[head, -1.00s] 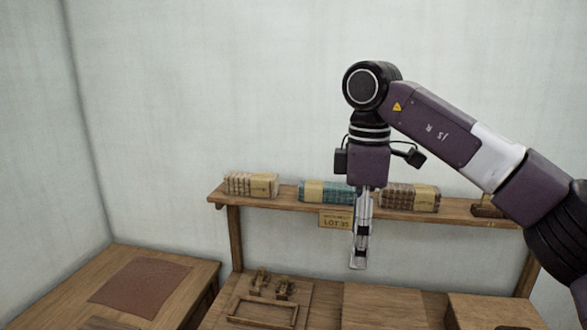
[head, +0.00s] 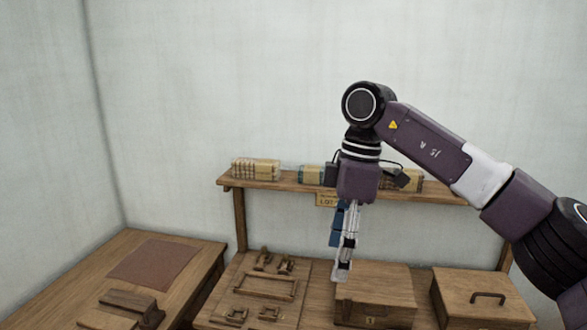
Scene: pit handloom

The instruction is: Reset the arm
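My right arm comes in from the right, and its gripper (head: 343,272) points down in front of the shelf, its tips over the left part of the wooden box with a number plate (head: 375,297). The fingers show nearly edge-on as one narrow strip, so I cannot tell whether they are open or shut. No held object shows clearly at the tips. A dark blue shape (head: 336,228) shows just beside the fingers; I cannot tell what it is or whether it touches them. My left gripper is not in view.
Wrapped bundles (head: 255,169) stand on a wall shelf (head: 285,184) with a lot sign (head: 327,200). Below are a board with small wooden fittings (head: 265,287) and a handled box (head: 485,298). At left, a table holds a brown mat (head: 153,264) and wooden blocks (head: 132,305).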

